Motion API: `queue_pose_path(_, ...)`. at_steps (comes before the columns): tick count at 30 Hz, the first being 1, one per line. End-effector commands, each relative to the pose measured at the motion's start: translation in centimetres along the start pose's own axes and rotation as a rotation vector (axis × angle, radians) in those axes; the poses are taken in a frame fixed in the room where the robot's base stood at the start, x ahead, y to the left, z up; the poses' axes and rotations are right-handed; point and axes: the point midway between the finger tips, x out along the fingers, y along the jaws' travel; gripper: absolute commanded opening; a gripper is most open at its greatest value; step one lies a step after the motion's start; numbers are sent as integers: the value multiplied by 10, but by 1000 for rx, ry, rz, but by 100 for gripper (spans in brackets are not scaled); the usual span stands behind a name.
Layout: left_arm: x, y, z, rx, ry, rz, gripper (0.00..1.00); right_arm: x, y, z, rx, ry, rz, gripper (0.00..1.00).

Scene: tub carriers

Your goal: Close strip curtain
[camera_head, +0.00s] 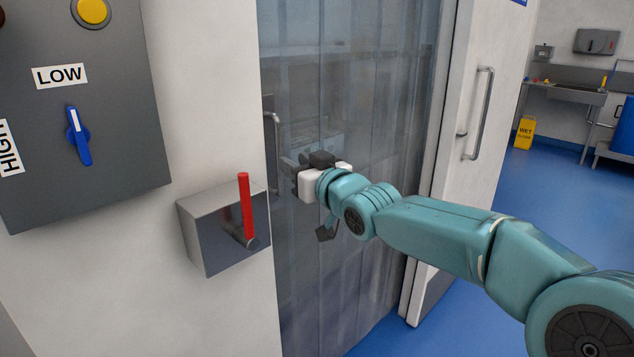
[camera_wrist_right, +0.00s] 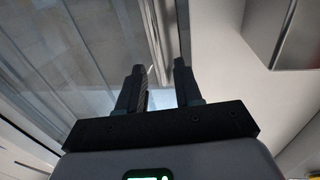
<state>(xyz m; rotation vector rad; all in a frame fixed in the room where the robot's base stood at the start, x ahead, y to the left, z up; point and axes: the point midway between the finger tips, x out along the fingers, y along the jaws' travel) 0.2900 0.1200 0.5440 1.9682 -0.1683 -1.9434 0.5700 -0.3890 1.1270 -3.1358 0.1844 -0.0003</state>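The strip curtain (camera_head: 355,95) hangs as translucent grey strips across the doorway, reaching from the left jamb to the sliding door's edge. It also shows in the right wrist view (camera_wrist_right: 75,60). A metal handle (camera_head: 276,135) stands upright at the curtain's left edge. My right gripper (camera_head: 284,165) is in front of that left edge, just below and beside the handle. In the right wrist view its two fingers (camera_wrist_right: 160,82) are apart, with nothing clearly held between them. Whether it touches the curtain or handle I cannot tell. My left gripper is not in view.
A metal box (camera_head: 208,228) with a red lever (camera_head: 246,205) sticks out from the wall left of the doorway. A grey control panel (camera_head: 75,120) is at upper left. The white sliding door (camera_head: 475,165) stands to the right. A yellow wet-floor sign (camera_head: 525,133) is farther back.

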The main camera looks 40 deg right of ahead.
Motion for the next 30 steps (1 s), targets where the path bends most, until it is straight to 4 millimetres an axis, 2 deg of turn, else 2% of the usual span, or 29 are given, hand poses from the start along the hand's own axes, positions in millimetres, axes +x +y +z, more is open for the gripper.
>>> queue_pose_path(1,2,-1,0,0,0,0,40,-15,1,0,-2,2,1,35)
queue_pose_path(3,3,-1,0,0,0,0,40,-31,1,0,-1,2,1,35)
queue_pose_path(6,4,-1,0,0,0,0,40,-51,1,0,0,1,0,35)
queue_pose_path(10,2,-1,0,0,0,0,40,-67,1,0,-1,0,1,35)
queue_pose_path(15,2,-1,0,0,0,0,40,-75,1,0,0,-1,0,35)
queue_pose_path(30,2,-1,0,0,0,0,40,-74,1,0,0,-1,-1,35)
